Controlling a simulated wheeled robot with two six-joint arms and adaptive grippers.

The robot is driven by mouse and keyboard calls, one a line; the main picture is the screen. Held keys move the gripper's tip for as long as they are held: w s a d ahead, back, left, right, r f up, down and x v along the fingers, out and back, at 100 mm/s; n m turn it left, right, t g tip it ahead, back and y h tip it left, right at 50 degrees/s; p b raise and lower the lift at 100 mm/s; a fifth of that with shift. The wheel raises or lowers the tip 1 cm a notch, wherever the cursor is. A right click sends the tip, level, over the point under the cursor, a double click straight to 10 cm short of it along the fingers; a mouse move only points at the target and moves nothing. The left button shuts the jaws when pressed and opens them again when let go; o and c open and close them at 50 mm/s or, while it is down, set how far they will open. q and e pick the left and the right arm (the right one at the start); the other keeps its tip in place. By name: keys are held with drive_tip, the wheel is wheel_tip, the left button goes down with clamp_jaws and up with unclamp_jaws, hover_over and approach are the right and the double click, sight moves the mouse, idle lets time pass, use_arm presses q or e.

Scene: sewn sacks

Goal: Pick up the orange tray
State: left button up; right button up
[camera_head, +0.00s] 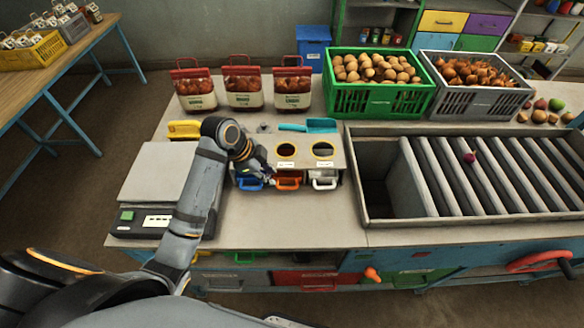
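The orange tray (288,184) sits in the middle slot at the front of a low grey box (338,160) on the workbench. A blue tray (250,184) is on its left and a white tray (324,183) on its right. My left gripper (270,177) points down and right, its tips close to the left side of the orange tray. I cannot tell whether it touches the tray or how its fingers stand. My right gripper is not in view.
A grey scale (158,175) stands left of my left arm. Red-topped sacks (244,90), a green crate of potatoes (348,100) and a grey crate of onions (440,98) line the back. A roller conveyor (385,217) lies right. The bench front is clear.

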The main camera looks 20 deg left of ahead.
sight(283, 188)
use_arm(q)
drive_tip(key=x, duration=0.2)
drive_tip(key=shift+f, duration=0.4)
drive_tip(key=shift+w+d+f+p, duration=0.2)
drive_tip(key=shift+d+f+p, duration=0.2)
drive_tip(key=shift+f+p, duration=0.1)
drive_tip(key=shift+w+d+f+p, duration=0.25)
drive_tip(key=shift+d+f+p, duration=0.15)
drive_tip(key=shift+f, duration=0.15)
drive_tip(key=p+x, duration=0.1)
drive_tip(key=x, duration=0.2)
drive_tip(key=shift+f, duration=0.35)
drive_tip(key=shift+w+f, duration=0.1)
drive_tip(key=shift+f, duration=0.05)
clamp_jaws()
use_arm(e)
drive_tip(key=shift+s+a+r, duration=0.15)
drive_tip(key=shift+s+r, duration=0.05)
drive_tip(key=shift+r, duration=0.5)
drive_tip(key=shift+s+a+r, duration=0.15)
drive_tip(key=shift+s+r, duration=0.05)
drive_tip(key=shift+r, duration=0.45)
